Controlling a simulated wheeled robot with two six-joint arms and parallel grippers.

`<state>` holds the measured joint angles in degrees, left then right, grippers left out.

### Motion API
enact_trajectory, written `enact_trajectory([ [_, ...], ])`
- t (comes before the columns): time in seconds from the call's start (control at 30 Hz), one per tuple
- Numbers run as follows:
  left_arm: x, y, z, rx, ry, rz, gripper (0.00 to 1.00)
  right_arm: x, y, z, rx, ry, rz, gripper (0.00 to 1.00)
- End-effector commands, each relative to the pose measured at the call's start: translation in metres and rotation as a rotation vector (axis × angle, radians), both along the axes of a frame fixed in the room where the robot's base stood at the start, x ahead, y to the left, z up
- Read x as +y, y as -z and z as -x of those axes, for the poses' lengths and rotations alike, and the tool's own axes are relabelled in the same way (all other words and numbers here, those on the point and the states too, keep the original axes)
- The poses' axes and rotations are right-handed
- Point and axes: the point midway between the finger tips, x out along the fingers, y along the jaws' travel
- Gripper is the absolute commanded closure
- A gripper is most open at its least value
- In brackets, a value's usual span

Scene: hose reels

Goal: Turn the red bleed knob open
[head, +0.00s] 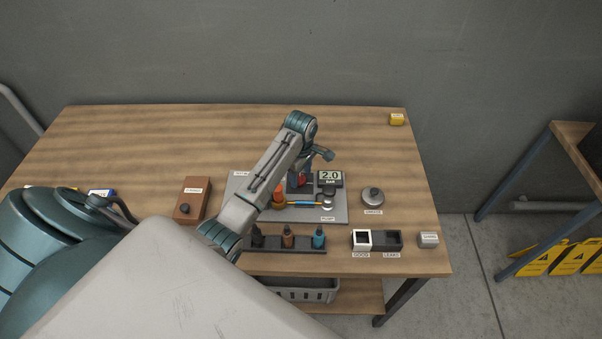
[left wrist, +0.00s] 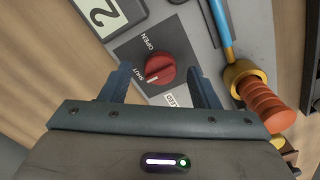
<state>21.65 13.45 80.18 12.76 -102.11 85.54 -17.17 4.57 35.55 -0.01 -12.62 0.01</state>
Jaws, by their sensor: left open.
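The red bleed knob (left wrist: 160,68) sits on a dark square plate lettered OPEN and SHUT in the left wrist view. Its white mark lies on the side by the word SHUT. My left gripper (left wrist: 162,84) is open, with one finger to either side of the knob in that view; I see no contact. In the head view my left gripper (head: 299,187) is over the grey test board (head: 243,208), and the knob is mostly hidden by it. My right gripper is in neither view.
A gauge (head: 330,178) reading 2.0 bar stands by the gripper. An orange ribbed fitting (left wrist: 268,103) and blue hose (left wrist: 221,32) are close on the right in the wrist view. A bottle rack (head: 288,254) and black-and-white bins (head: 377,240) stand in front.

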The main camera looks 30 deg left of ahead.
Motion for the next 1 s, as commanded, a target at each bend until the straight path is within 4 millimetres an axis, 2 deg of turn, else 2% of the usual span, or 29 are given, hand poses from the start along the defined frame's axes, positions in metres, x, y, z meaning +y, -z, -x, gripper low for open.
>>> enact_trajectory([
  [0.2,0.0,0.013,0.001,0.0,0.0,0.0,0.44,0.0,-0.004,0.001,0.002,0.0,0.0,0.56],
  [0.43,0.0,0.014,0.0,0.0,0.0,0.0,0.44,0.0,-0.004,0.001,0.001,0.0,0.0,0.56],
  [0.47,0.0,0.014,0.0,0.0,0.0,0.0,0.48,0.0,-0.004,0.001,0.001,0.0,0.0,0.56],
  [0.67,0.0,0.014,0.0,0.0,0.0,0.0,0.88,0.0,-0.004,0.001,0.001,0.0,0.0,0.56],
  [1.0,0.0,0.013,0.0,-0.001,0.039,0.0,0.89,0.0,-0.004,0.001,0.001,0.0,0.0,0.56],
])
